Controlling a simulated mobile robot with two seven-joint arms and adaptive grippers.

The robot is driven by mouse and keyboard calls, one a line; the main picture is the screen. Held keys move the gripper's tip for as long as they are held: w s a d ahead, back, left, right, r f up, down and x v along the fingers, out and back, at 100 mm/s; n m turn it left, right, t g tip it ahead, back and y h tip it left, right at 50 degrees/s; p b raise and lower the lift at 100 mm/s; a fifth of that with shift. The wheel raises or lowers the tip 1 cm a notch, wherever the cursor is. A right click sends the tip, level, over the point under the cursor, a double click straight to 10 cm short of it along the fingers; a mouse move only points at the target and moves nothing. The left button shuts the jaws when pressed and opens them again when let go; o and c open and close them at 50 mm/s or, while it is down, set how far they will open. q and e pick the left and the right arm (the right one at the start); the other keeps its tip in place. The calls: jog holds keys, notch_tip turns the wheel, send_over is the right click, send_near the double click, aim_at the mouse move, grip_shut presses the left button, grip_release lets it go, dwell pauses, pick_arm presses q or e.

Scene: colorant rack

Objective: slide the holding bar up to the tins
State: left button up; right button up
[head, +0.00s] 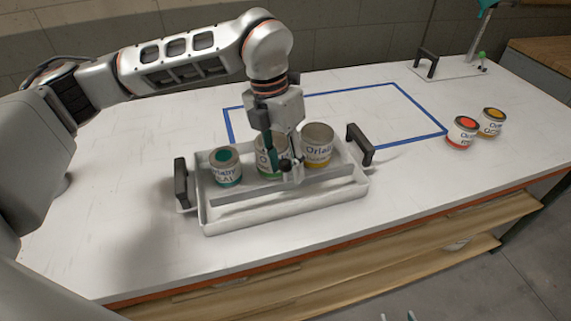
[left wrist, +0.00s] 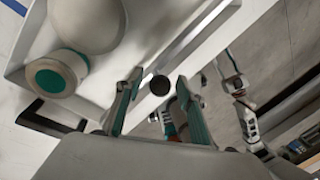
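The grey tray (head: 285,213) stands on the white table and holds three tins in a row: a teal-topped tin (head: 226,167), a green-labelled tin (head: 268,160) partly hidden by my gripper, and a yellow-banded tin (head: 317,147). The holding bar (head: 325,181) runs lengthwise inside the tray, in front of the tins with a gap. My left gripper (head: 279,168) points down over the bar's middle. In the left wrist view its fingers are apart, with a round black knob (left wrist: 160,85) between them and gaps beside it. My right gripper (head: 397,316) shows only two separated fingertips at the bottom edge.
Black handles (head: 181,183) (head: 360,144) stand at the tray's ends. A blue taped outline (head: 418,108) lies behind the tray. A red-topped tin (head: 462,132) and a yellow-topped tin (head: 491,122) stand to the right. The table between them and the tray is clear.

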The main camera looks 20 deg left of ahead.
pick_arm(q)
jog(key=shift+f, duration=0.2)
grip_shut()
jog(key=shift+w+a, duration=0.4)
jog(key=shift+w, duration=0.25)
jog(key=shift+w+a, duration=0.4)
jog(key=shift+w, duration=0.2)
grip_release()
notch_tip(320, 180, up, 12)
jog(key=a, duration=0.2)
jog(key=shift+w, duration=0.35)
